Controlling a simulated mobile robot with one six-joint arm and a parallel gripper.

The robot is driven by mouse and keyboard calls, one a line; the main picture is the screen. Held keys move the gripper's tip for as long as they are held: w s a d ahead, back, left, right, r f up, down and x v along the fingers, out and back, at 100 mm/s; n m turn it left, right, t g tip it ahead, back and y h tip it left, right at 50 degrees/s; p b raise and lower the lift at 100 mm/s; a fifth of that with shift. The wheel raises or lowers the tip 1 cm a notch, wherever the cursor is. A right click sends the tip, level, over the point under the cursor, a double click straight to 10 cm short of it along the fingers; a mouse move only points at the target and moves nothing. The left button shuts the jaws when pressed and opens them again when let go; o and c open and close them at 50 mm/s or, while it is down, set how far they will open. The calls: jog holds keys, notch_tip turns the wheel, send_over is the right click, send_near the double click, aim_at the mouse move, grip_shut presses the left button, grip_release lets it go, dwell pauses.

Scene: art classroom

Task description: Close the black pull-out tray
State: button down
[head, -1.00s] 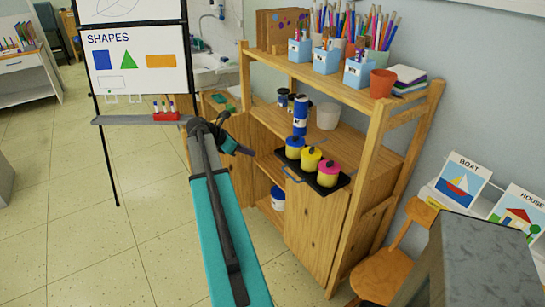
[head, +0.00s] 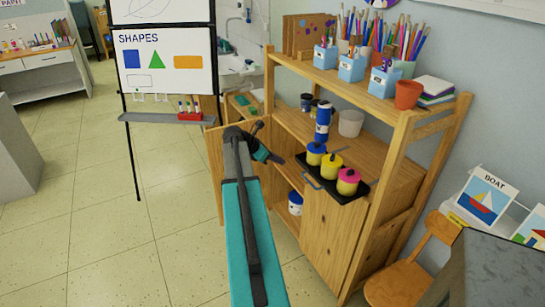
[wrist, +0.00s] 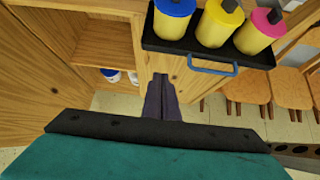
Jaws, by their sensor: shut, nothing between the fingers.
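The black pull-out tray (head: 335,187) sticks out from the middle shelf of the wooden shelf unit, with a blue handle (head: 312,182) on its front. It carries a blue-lidded, a yellow-lidded and a pink-lidded pot. In the wrist view the tray (wrist: 195,49) is at the top, with its blue handle (wrist: 213,68) facing me. My gripper (head: 279,159) is shut and empty, left of the tray and apart from it. In the wrist view its dark fingers (wrist: 161,80) point forward, below and left of the handle.
The left cupboard door (head: 215,165) stands open, with a white bucket (head: 295,203) inside. A blue bottle (head: 322,122) and a white cup (head: 350,123) stand behind the tray. An easel (head: 165,62) is at the left, and a wooden chair (head: 413,262) at the right. Floor in front is clear.

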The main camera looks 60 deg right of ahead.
aim_at(299, 163)
jog(key=shift+s+d+f+p, duration=0.45)
jog(key=shift+s+d+f, duration=0.15)
jog(key=shift+d, duration=0.45)
jog(key=shift+s+d+f+p, duration=0.45)
jog(key=shift+s+d, duration=0.3)
jog(key=shift+d, duration=0.35)
jog(key=shift+s+d+f+p, duration=0.45)
jog(key=shift+s+d+f, duration=0.15)
jog(key=shift+d, duration=0.45)
